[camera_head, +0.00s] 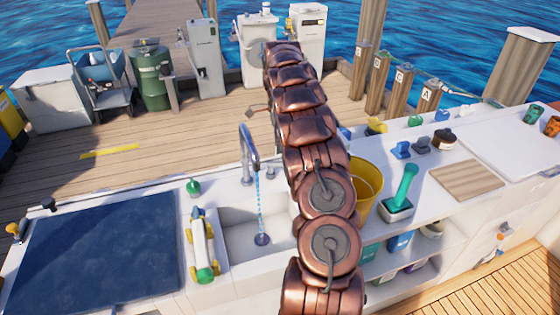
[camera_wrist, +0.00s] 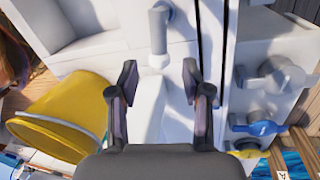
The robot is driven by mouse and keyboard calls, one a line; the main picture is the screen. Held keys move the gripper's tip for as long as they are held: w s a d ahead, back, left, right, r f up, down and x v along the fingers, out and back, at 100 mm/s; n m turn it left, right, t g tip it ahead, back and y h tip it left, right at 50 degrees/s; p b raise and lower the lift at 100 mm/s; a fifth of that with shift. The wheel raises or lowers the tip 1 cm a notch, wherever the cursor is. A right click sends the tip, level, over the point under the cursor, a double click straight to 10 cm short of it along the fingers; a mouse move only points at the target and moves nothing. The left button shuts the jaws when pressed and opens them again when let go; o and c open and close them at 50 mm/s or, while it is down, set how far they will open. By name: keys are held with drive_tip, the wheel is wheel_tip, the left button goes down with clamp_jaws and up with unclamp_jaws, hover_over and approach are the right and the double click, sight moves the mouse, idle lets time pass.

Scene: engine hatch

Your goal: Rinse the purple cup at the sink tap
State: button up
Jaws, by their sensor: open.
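The sink tap (camera_head: 248,150) is a grey curved spout over the white sink basin (camera_head: 232,230). A thin blue stream of water falls from it. A small dark purplish round shape (camera_head: 262,239) lies where the stream meets the basin; I cannot tell whether it is a drain or a cup. I cannot make out the purple cup for certain in either view. My gripper (camera_wrist: 160,82) is open in the wrist view, with nothing between its fingers. A pale grey cylindrical fitting (camera_wrist: 160,33) lies beyond the fingertips. In the head view my arm hides part of the counter.
A yellow bucket (camera_head: 367,186) stands right of my arm and also shows at the wrist view's left (camera_wrist: 60,112). A green-handled tool (camera_head: 403,187) and a wooden board (camera_head: 466,179) are farther right. A yellow-and-white bottle-like object (camera_head: 201,243) lies left of the sink.

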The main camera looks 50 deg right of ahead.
drive_tip(key=shift+s+a+f+p, duration=0.15)
drive_tip(key=shift+s+f+p, duration=0.1)
drive_tip(key=shift+f, duration=0.85)
drive_tip(key=shift+s+a+f+p, duration=0.15)
drive_tip(key=shift+f+p, duration=0.1)
drive_tip(key=shift+f, duration=0.8)
drive_tip(key=shift+s+a+f+p, duration=0.15)
drive_tip(key=shift+f+p, duration=0.1)
drive_tip(key=shift+f, duration=0.85)
clamp_jaws()
